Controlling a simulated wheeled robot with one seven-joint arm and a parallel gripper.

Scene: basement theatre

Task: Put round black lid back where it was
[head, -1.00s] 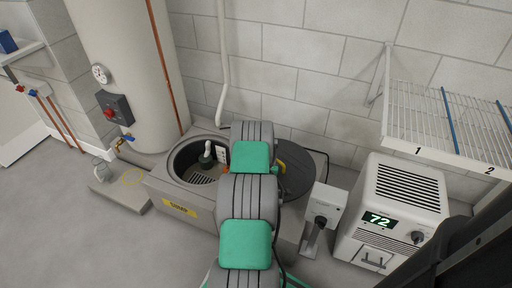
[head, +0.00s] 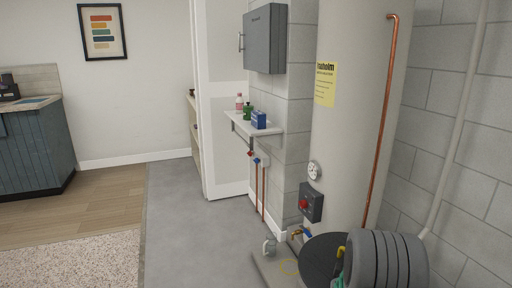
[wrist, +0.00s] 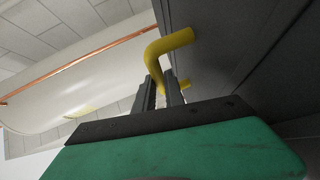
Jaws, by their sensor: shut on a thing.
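The round black lid (head: 318,262) shows in the head view at the bottom, in front of the tank's foot and partly behind my grey arm link. Its yellow handle (head: 341,252) shows at its right edge. In the wrist view the bent yellow handle (wrist: 168,45) stands out from the dark lid face (wrist: 235,50), which fills the upper right. My gripper (wrist: 161,90) is shut on the handle, with its two dark fingers on either side of it. In the head view the fingers are hidden by my arm. The sump opening is outside the present views.
The tall cream tank (head: 345,130) with a copper pipe (head: 385,120) and a control box (head: 311,202) stands close behind the lid. A small shelf (head: 240,124) holds bottles and a blue box (head: 259,120). The grey floor (head: 190,230) at left is clear.

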